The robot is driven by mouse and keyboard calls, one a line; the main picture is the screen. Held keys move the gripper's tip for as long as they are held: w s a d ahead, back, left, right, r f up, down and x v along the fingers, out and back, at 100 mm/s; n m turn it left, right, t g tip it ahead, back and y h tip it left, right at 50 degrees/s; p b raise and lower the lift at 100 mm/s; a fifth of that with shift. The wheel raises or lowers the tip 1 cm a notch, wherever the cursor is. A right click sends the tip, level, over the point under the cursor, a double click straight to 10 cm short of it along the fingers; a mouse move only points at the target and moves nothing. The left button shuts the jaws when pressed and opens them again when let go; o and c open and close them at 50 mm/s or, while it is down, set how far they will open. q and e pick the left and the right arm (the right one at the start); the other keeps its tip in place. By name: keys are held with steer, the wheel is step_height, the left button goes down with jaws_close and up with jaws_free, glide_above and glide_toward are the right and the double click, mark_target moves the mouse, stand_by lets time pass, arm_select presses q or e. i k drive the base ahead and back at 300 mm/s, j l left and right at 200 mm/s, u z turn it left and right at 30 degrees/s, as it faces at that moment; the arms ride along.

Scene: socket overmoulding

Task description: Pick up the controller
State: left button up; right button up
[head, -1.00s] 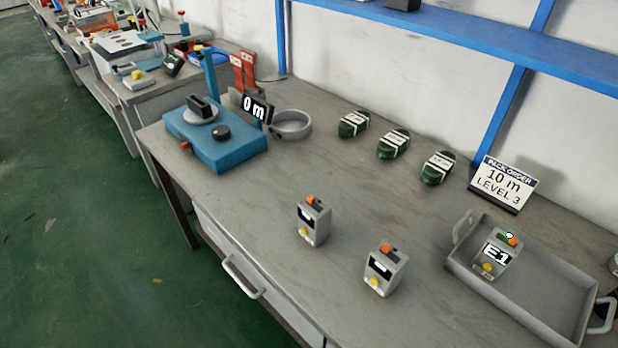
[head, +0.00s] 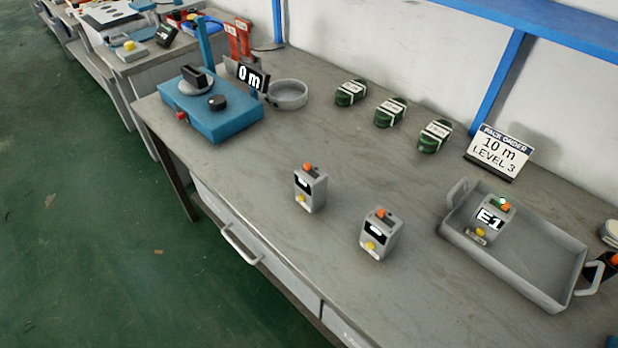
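Three grey box-shaped controllers with orange and yellow buttons show in the head view. One controller (head: 310,190) stands upright on the bench near its middle. A second controller (head: 379,236) stands to its right, nearer the front edge. A third controller (head: 491,219) is in the grey tray (head: 512,279) at the right; its display reads "E1" and a small green light shows on top. The displays of the other two are too small to read. Neither of my grippers is in view.
A blue machine (head: 218,122) with a "0 m" display (head: 251,77) and a grey ring (head: 288,95) stand at the left. Three green bundles (head: 390,113) lie at the back. A sign (head: 498,153) reads "PACK ORDER 10 m LEVEL 3". The bench middle has free room.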

mark_target(312, 183)
steer(key=i+j, duration=0.15)
steer(key=j, duration=0.2)
steer(key=i+j+z, duration=0.1)
steer(key=j, duration=0.25)
steer(key=i+j, duration=0.2)
steer(key=j, duration=0.15)
steer(key=i+j+z, duration=0.1)
steer(key=j, duration=0.25)
steer(key=i+j, duration=0.2)
steer(key=j, duration=0.15)
steer(key=z, duration=0.05)
